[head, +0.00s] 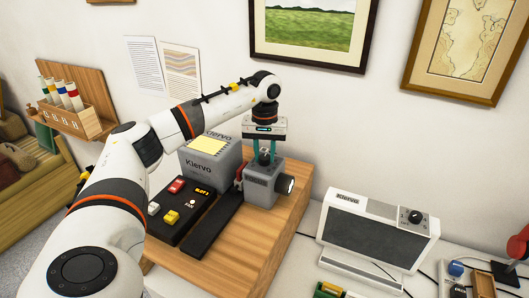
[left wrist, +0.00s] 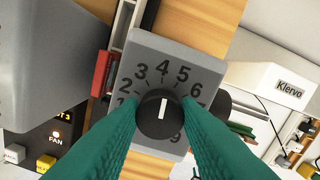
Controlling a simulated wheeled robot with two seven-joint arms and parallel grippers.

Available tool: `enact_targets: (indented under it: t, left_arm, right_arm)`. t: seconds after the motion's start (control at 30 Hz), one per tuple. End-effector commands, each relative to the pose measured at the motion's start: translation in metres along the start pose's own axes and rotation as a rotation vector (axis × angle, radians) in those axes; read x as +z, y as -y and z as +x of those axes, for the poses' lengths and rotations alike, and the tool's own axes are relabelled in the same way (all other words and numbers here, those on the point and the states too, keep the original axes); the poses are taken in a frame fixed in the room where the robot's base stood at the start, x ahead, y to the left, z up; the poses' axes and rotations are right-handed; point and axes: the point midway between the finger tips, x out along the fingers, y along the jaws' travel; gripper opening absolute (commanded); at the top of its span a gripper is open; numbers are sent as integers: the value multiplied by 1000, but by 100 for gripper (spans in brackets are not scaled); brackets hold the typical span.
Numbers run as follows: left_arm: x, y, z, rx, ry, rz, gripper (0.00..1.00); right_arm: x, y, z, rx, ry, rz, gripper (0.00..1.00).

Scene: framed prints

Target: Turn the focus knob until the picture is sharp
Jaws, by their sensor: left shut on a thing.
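The grey projector (head: 262,186) stands on the wooden table top, its lens (head: 287,185) facing right. In the left wrist view its top plate (left wrist: 146,55) carries a numbered dial and a round black focus knob (left wrist: 158,122). The knob's white pointer line points up toward 4. My left gripper (head: 265,158) comes down from above, and its green fingers (left wrist: 158,128) are shut on the knob, one on each side. I cannot make out a projected picture in either view. My right gripper is not in view.
A grey Klervo box (head: 209,165) with a yellow note and a black button panel (head: 182,212) stand left of the projector. A white Klervo unit (head: 377,229) with its own knob is at right. Framed prints (head: 310,32) hang behind. Bare wood (head: 238,262) lies in front.

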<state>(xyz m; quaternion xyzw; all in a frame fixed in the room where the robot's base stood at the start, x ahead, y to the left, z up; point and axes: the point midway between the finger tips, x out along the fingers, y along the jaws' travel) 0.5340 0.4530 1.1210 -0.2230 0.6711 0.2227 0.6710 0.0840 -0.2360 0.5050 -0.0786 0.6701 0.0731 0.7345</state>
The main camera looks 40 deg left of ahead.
Motion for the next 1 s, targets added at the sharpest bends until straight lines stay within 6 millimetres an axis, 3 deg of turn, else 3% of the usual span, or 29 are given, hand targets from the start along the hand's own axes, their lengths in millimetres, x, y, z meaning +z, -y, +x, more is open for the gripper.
enact_targets:
  t: [0.5, 1.0]
  left_arm:
    - [0, 1, 0, -1, 0, 340, 8]
    - [0, 1, 0, 0, 0, 402, 8]
  right_arm:
    - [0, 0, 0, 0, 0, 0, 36]
    - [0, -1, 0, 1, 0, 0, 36]
